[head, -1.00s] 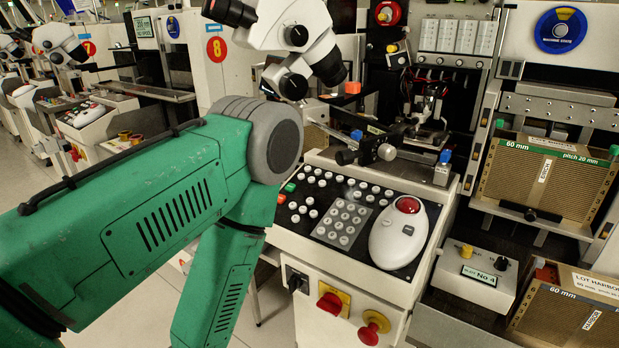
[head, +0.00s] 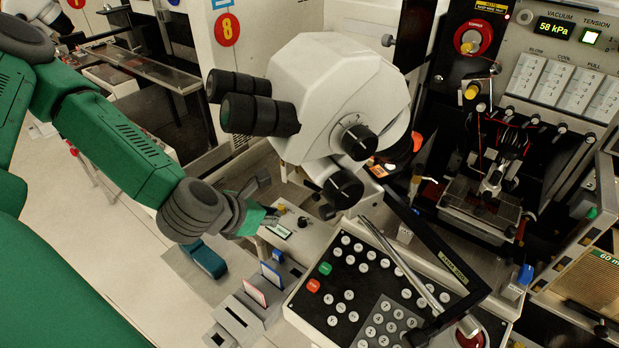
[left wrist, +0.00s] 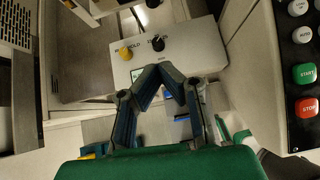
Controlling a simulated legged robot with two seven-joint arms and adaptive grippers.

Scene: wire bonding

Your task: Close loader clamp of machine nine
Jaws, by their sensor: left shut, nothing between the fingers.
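A pale control box (head: 302,236) with a black knob (head: 303,222) and a small green display sits left of the keypad panel in the head view. In the left wrist view the same kind of box (left wrist: 190,52) shows a yellow knob (left wrist: 125,53) and a black knob (left wrist: 157,42); its lettering is only partly legible. My left gripper (head: 268,200) is beside the box in the head view. In the left wrist view its fingers (left wrist: 160,72) are shut and empty, in front of the box's near edge and partly covering the display. My right gripper is out of view.
A white microscope (head: 335,95) overhangs the machine close to the right of my left gripper. The keypad panel (head: 340,270) lies below it, with green and red keys. Colored cards (head: 270,272) stand in slots in front. Floor shows at left.

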